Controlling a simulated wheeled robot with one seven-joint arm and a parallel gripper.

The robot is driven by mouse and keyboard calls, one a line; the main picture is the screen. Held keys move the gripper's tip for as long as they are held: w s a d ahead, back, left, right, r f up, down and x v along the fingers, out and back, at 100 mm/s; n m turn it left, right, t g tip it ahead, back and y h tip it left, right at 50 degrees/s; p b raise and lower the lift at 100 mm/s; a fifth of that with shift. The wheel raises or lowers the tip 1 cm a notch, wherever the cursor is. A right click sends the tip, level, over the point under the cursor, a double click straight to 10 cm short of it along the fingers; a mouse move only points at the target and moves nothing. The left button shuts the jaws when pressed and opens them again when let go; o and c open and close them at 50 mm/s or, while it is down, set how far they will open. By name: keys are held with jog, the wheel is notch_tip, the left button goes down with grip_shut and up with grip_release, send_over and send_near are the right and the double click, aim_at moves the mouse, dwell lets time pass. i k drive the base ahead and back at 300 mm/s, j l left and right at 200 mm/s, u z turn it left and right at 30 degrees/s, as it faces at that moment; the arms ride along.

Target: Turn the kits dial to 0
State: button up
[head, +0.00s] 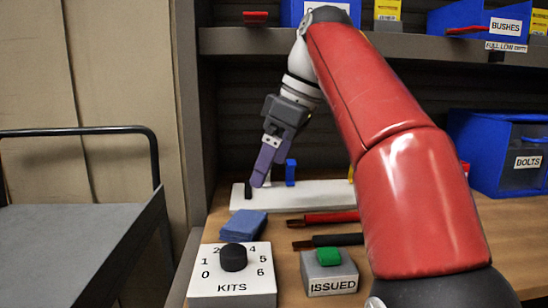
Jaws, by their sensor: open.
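The kits dial is a black round knob (233,257) on top of a pale box (231,286) labelled KITS, at the bottom left of the bench. The figures 0, 1 and 2 show on its left side and 4, 5 and 6 on its right. The knob covers the place between 2 and 4, and I cannot make out its pointer. My gripper (259,180), with purple fingers, is open and points down. It is above and behind the dial, over the white board, apart from the knob.
A blue block (243,225) lies just behind the dial box. The white board (330,193) carries small upright pieces. A grey cart (75,250) stands left.

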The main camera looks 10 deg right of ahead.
aim_at(233, 257)
jog(key=k, duration=1)
